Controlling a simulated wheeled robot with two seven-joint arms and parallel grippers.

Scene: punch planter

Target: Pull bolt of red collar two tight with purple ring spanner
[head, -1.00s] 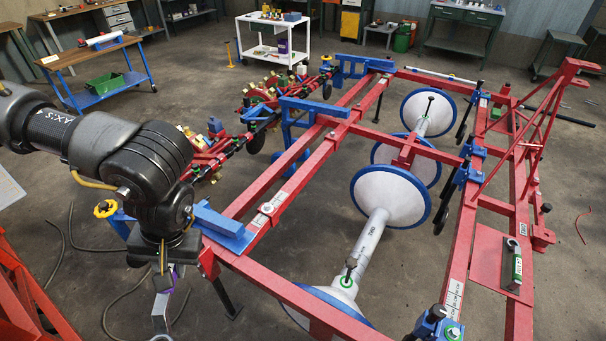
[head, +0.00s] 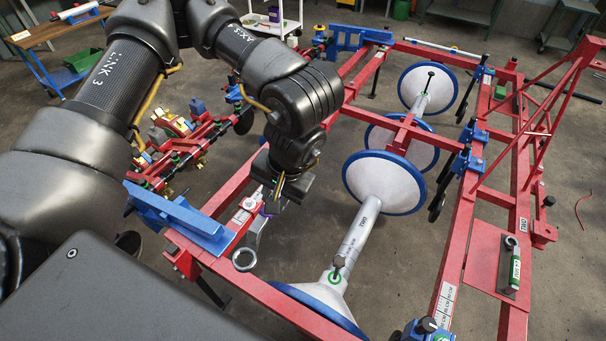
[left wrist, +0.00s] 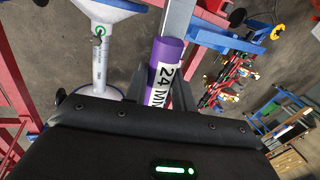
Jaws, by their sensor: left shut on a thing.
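My left gripper (head: 272,203) is shut on the purple ring spanner and holds it over the near left part of the red frame. The spanner's purple handle (left wrist: 163,80), marked 24 MM, lies between the fingers in the left wrist view. Its grey ring end (head: 243,260) points down towards the near red beam in the head view; I cannot tell whether it touches anything. Red parts sit along the black bar at the left, partly behind my arm. I cannot tell which is red collar two, and its bolt is not clear. My right gripper is not in view.
The red frame (head: 468,232) spreads to the right. A blue bracket (head: 180,218) sits left of the spanner. White discs with blue rims (head: 384,181) stand on a grey shaft marked TWO. A green and white tool (head: 514,268) lies on a red plate at the right.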

